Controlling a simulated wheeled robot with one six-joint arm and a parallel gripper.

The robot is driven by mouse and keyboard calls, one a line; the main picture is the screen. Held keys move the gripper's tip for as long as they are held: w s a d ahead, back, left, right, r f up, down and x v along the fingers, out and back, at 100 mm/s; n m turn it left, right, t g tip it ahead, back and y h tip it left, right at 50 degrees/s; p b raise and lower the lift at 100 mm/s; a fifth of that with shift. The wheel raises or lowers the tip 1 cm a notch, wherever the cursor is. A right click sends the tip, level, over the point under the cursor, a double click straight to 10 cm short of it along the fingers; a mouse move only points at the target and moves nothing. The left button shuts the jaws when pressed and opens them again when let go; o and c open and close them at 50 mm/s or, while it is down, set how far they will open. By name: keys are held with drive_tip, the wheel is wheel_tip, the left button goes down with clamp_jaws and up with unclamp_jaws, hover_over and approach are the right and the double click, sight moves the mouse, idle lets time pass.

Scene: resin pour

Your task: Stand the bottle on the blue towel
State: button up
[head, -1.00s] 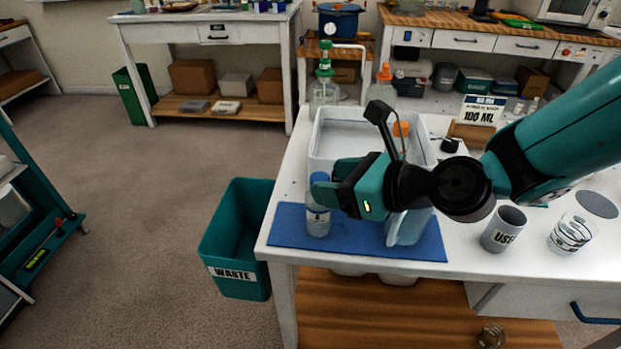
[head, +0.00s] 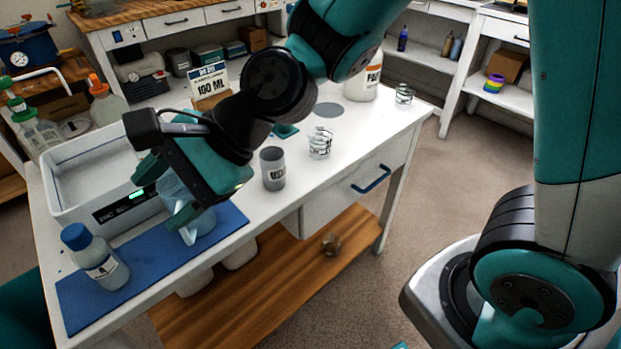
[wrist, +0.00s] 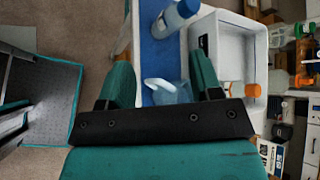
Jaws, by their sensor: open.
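The bottle (head: 97,262), clear with a blue cap and a white label, stands upright on the blue towel (head: 150,266), near its left end. In the wrist view the bottle (wrist: 172,20) shows at the top, beyond the fingertips, and the towel (wrist: 164,58) runs below it. My gripper (head: 167,195) is open, to the right of the bottle and apart from it. In the wrist view its two fingers (wrist: 160,78) are spread with nothing held. A pale blue pitcher (head: 200,224) on the towel is partly hidden behind my gripper.
A white basin (head: 66,208) stands behind the towel. A grey cup (head: 273,169) and a glass beaker (head: 320,143) stand to the right, with a 100 ML sign (head: 209,82) behind. The table's front edge lies close to the towel.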

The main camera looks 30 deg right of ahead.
drive_tip(key=s+d+r+n+h, duration=0.1)
drive_tip(key=s+d+n+h, duration=0.2)
drive_tip(key=d+n, duration=0.4)
drive_tip(key=s+d+r+n+g+h, duration=0.1)
drive_tip(key=s+d+n+h, duration=0.2)
drive_tip(key=s+d+n, duration=0.3)
drive_tip(key=d+n, duration=0.1)
drive_tip(key=n, duration=0.4)
drive_tip(key=shift+s+d+r+h, duration=0.25)
drive_tip(key=shift+d+r+h, duration=0.05)
drive_tip(key=shift+h, duration=0.1)
wheel_tip(320, 180, up, 8)
drive_tip(key=p, duration=0.7)
drive_tip(key=shift+p, duration=0.4)
drive_tip(key=shift+w+f, duration=0.1)
